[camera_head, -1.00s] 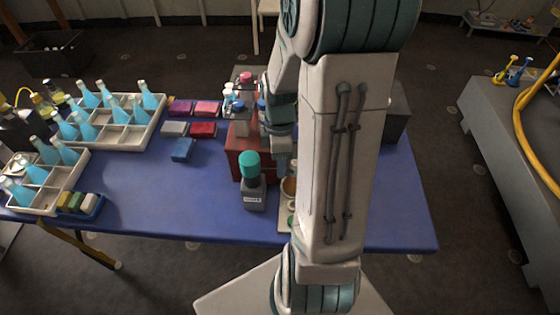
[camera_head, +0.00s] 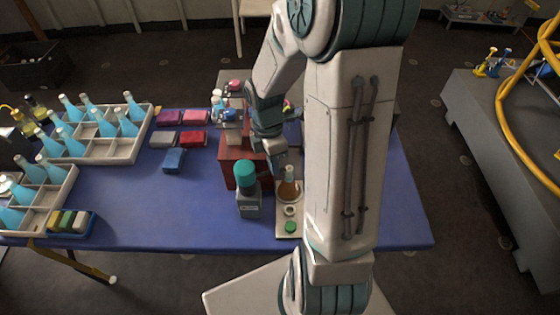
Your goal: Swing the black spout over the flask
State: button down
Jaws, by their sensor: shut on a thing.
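The flask (camera_head: 289,189), holding amber liquid, stands upright on a pale board (camera_head: 282,231) near the front edge of the blue table. A dark red box-shaped stand (camera_head: 229,152) is behind and left of it. My gripper (camera_head: 273,158) is low beside the stand's right side, just behind and left of the flask. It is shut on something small. The black spout is hidden or too dark to pick out at my fingers, so its angle over the flask cannot be told. My arm covers the table to the right.
A grey bottle with a teal cap (camera_head: 247,194) stands close left of the flask. Coloured blocks (camera_head: 175,159) and crates of blue bottles (camera_head: 129,152) fill the left.

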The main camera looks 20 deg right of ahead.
jog(key=shift+w, duration=0.15)
jog(key=c, duration=1.5)
grip_release()
jog(key=shift+c, duration=0.2)
notch_tip(320, 180, up, 14)
jog(key=w, duration=0.2)
jog(key=shift+w+f, duration=0.15)
jog(key=shift+w, duration=0.1)
jog(key=s+a+r+m+t, duration=0.1)
jog(key=s+a+m+t, duration=0.1)
jog(key=s+m, duration=0.4)
jog(key=s+a+r+m+t, duration=0.1)
jog(key=s+a+m+t, duration=0.1)
jog(key=s+m, duration=0.4)
jog(key=m+t, duration=0.1)
jog(key=m, duration=0.4)
jog(key=shift+a+r, duration=0.25)
jog(key=shift+a, duration=0.15)
